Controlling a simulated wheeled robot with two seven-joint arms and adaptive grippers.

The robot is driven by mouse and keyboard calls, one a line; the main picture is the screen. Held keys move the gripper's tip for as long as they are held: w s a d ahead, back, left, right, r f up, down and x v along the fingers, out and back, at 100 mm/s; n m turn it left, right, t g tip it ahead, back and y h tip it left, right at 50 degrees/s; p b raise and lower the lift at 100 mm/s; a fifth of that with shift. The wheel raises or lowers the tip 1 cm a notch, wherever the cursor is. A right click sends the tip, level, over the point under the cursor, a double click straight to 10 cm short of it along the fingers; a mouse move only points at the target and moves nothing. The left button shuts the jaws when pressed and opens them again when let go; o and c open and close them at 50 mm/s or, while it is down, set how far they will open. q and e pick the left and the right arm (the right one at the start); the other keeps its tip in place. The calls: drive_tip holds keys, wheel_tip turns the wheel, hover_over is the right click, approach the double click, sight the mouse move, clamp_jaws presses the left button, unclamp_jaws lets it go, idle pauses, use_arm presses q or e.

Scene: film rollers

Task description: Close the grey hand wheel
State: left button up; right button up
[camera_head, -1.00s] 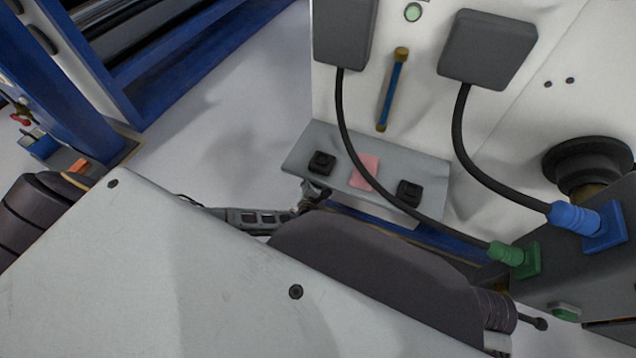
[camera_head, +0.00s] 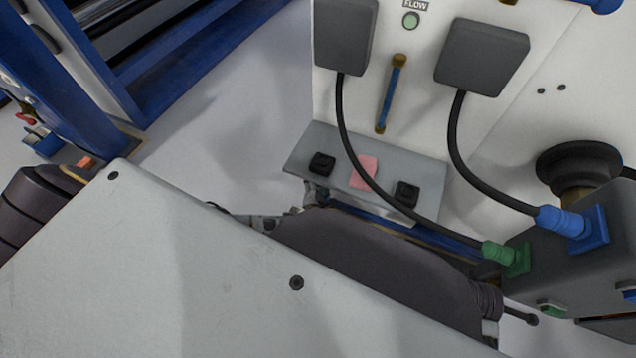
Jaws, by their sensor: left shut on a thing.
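My left gripper (camera_head: 272,221) shows only in part, just above the edge of the large grey-white plate and left of a dark rounded cover. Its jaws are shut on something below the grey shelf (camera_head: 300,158). The plate and cover hide most of the gripper, and I cannot make out what it holds. I cannot clearly pick out a grey hand wheel. A dark round knob-like part (camera_head: 578,160) on a brass stem stands at the right, apart from the gripper. My right gripper is not in view.
The grey-white plate (camera_head: 180,270) and dark cover (camera_head: 385,270) fill the foreground. The shelf holds two black blocks and a pink pad (camera_head: 364,172). Black cables run to green (camera_head: 497,253) and blue (camera_head: 560,222) plugs. Open floor (camera_head: 225,130) lies behind the plate.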

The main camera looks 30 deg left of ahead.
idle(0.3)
use_arm(q)
drive_tip(key=o, duration=1)
drive_tip(key=shift+s, duration=0.1)
drive_tip(key=shift+v, duration=3.65)
drive_tip(key=shift+s+f, duration=0.1)
drive_tip(key=shift+s, duration=0.05)
